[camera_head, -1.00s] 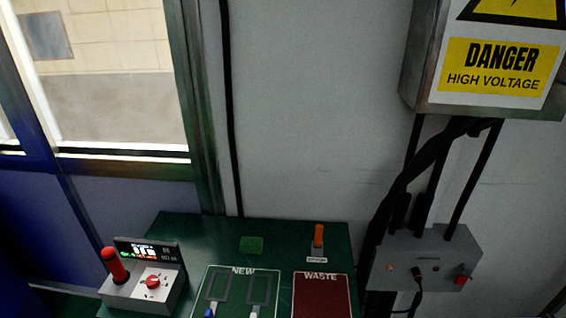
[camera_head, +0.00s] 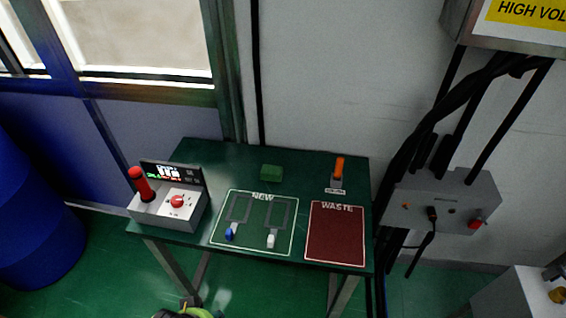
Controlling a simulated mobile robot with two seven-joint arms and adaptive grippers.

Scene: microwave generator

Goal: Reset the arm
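Neither of my grippers can be made out in the head view, and no part of my arms is clearly visible. The green table (camera_head: 215,158) stands against the wall in the middle of the view. On its left sits a grey control box (camera_head: 170,208) with a red-handled lever, a red knob and a lit display. A panel marked NEW (camera_head: 255,222) holds a blue piece (camera_head: 229,234) and a white piece (camera_head: 271,241). A dark red panel marked WASTE (camera_head: 336,235) lies to its right. An orange-handled tool (camera_head: 339,172) stands upright behind it.
A green block (camera_head: 271,172) lies at the table's back. A grey wall box (camera_head: 445,203) with cables is right of the table. A blue barrel (camera_head: 35,225) stands left. A grey cabinet (camera_head: 500,300) is at lower right. A small dark and yellow-green thing at the bottom edge is unclear.

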